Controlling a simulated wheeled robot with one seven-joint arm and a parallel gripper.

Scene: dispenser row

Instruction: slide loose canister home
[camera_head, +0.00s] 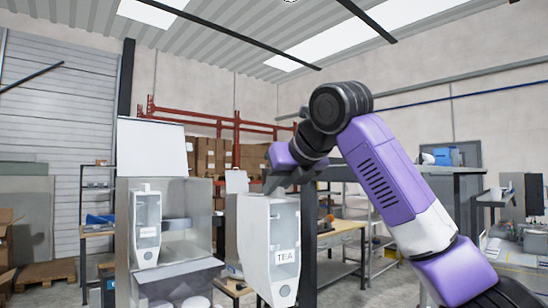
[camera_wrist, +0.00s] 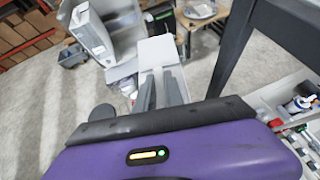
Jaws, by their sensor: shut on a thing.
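A tall white canister (camera_head: 268,248) with a clear window and a label that seems to read TEA hangs upright below my gripper (camera_head: 275,184) in the head view. The gripper is shut on its top. In the wrist view my gripper (camera_wrist: 162,92) has its two grey fingers at the near end of the white canister top (camera_wrist: 158,50); the canister's lower body is mostly hidden there. A second, similar canister (camera_head: 147,228) stands in the dispenser (camera_head: 123,235) at the left, apart from the held one. It also shows in the wrist view (camera_wrist: 91,35).
A white panel (camera_head: 151,149) stands up at the dispenser's top. A dark post (camera_wrist: 240,45) stands to the right in the wrist view. A shelf with small items (camera_wrist: 295,105) lies beyond it.

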